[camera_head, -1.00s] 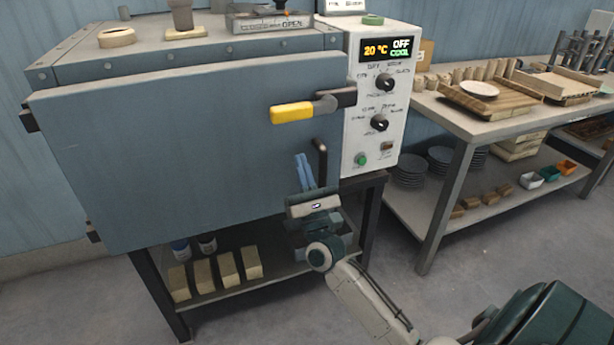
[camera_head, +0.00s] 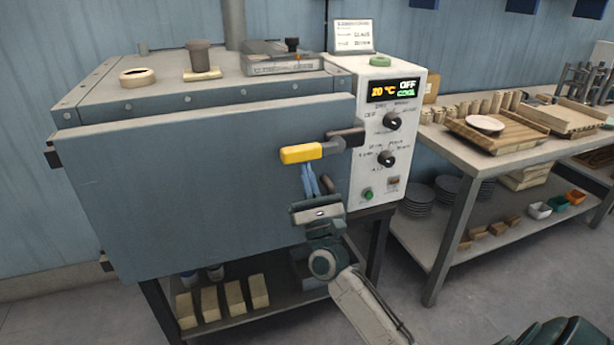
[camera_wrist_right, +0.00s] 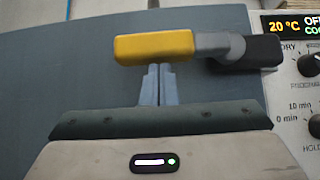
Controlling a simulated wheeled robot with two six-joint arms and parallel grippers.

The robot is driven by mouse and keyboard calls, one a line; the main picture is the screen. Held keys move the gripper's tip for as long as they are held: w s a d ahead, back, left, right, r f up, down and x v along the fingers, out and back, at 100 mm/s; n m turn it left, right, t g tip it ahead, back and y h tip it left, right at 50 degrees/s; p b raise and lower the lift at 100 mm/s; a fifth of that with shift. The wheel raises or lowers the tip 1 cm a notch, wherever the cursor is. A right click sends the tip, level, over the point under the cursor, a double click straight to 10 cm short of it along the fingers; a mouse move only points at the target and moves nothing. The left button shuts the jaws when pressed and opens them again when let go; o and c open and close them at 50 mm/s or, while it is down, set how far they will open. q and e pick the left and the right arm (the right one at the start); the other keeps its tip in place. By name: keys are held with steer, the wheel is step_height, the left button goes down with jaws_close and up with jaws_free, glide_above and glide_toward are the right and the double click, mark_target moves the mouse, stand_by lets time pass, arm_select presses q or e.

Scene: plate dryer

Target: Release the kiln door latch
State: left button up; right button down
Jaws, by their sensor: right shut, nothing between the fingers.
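The kiln door (camera_head: 190,190) is a large grey-blue panel and looks closed. Its latch handle (camera_head: 302,153) has a yellow grip that lies level, pointing left from a grey pivot and a dark catch at the door's right edge. The yellow grip also shows in the right wrist view (camera_wrist_right: 153,47). My right gripper (camera_head: 309,176) is shut and empty, with its fingers pointing up just below the yellow grip. In the right wrist view the fingertips (camera_wrist_right: 158,72) reach the grip's lower edge; I cannot tell whether they touch. My left gripper is not in view.
The control panel (camera_head: 375,180) with knobs and a lit display stands right of the latch. A worktable (camera_head: 470,150) with pottery is at the right. Open floor lies in front.

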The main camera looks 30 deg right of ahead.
mark_target(301, 153)
steer(key=shift+r+m, duration=0.15)
steer(key=shift+m, duration=0.15)
